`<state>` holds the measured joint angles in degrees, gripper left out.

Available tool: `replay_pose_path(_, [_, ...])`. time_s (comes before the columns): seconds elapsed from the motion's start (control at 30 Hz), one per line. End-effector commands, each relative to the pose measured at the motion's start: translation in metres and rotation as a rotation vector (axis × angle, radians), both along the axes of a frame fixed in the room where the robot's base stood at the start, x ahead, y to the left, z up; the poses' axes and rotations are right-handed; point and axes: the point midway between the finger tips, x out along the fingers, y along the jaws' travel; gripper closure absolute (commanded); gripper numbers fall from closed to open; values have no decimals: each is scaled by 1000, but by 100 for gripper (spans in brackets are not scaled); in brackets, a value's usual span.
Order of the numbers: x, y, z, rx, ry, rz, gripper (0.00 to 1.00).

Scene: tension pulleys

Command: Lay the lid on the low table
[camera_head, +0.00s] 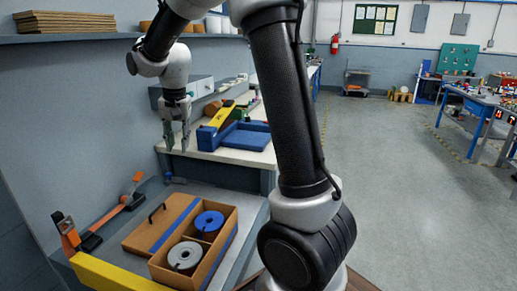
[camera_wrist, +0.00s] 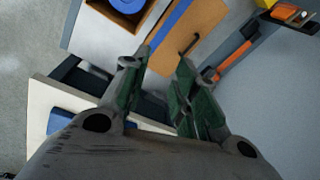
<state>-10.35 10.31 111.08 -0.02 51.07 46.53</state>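The lid (camera_head: 150,237) is a flat tan panel with a blue stripe and a black handle. It lies beside the left side of an open box (camera_head: 225,248) on the grey low table (camera_head: 252,218). Whether it rests flat on the tabletop or partly on the box is unclear. The lid also shows in the wrist view (camera_wrist: 205,22), beyond my fingertips, with its handle near the right finger. My gripper (camera_head: 177,148) is open and empty, pointing down above and behind the lid, clear of it. It shows in the wrist view too (camera_wrist: 164,57).
The box holds a blue spool (camera_head: 208,222) and a grey spool (camera_head: 185,257). An orange-and-black tool (camera_head: 125,203) lies left of the lid, by the wall. A yellow bar (camera_head: 110,277) runs along the front. A higher bench (camera_head: 215,153) with blue and yellow parts stands behind.

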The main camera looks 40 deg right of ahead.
Motion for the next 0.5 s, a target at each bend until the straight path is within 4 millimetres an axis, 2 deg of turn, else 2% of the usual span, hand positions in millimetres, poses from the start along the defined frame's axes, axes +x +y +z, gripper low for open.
replay_pose_path(0.03, [-28,-14,23,-5,-31,49,71])
replay_pose_path(0.1, [-67,-31,45,-17,-66,129,71])
replay_pose_path(0.2, [-124,-51,67,-43,-114,245,71])
replay_pose_path(0.3, [-181,-67,75,-77,-160,356,71])
replay_pose_path(0.4, [-229,-78,74,-114,-196,455,71])
replay_pose_path(0.5, [-263,-84,67,-145,-223,530,71])
